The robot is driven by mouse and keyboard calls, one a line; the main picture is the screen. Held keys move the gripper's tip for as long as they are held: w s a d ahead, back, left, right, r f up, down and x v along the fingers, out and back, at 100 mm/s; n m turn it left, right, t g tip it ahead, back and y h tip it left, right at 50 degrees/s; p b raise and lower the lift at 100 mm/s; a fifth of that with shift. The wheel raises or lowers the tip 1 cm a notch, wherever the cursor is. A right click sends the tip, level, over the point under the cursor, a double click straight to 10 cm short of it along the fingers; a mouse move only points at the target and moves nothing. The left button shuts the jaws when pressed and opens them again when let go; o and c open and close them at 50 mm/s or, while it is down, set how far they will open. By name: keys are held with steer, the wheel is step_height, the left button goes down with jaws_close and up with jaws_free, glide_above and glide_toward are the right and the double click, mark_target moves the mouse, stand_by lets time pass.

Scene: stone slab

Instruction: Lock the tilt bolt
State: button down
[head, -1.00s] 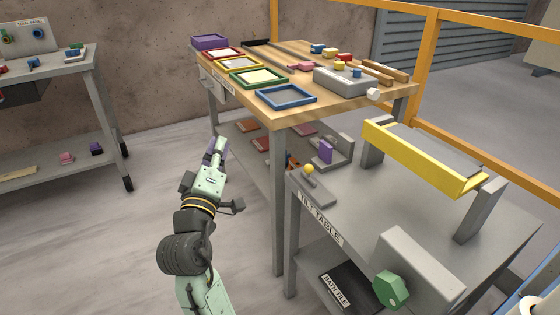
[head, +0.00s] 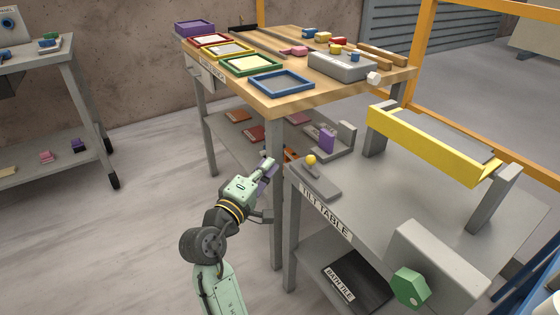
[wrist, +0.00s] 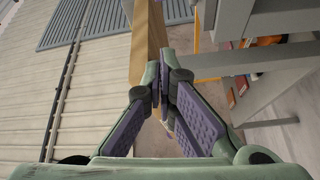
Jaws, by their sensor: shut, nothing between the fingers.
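The grey tilt table (head: 405,203) stands at the right with its name label on the front edge. A yellow-knobbed lever (head: 311,160) rises from a grey plate at its near left corner. Behind it a purple block (head: 326,139) sits against a grey bracket. A green hexagonal knob (head: 410,287) is on a grey block at the front. Which of these is the tilt bolt, I cannot tell. My gripper (head: 269,168) is just left of the table corner, apart from the lever. In the wrist view my gripper (wrist: 163,88) is shut and empty.
A yellow tilting tray (head: 428,147) stands between grey posts on the table. A wooden workbench (head: 330,95) with coloured frames is behind, its leg close to my gripper. A dark bath tile (head: 352,283) lies on the lower shelf. Open floor is at left.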

mark_target(311, 157)
steer(key=w+d+p, duration=0.2)
steer(key=w+d, duration=0.3)
steer(key=d, duration=0.1)
steer(key=shift+w+d, duration=0.25)
steer(key=shift+w, duration=0.05)
steer(key=shift+f, duration=0.1)
steer(key=shift+s+d+p, duration=0.3)
steer(key=shift+s+d, duration=0.4)
steer(key=shift+s, duration=0.25)
steer(key=shift+s+d+p, duration=0.3)
steer(key=shift+s+d, duration=0.35)
steer(key=shift+s, duration=0.3)
steer(key=shift+w, duration=0.1)
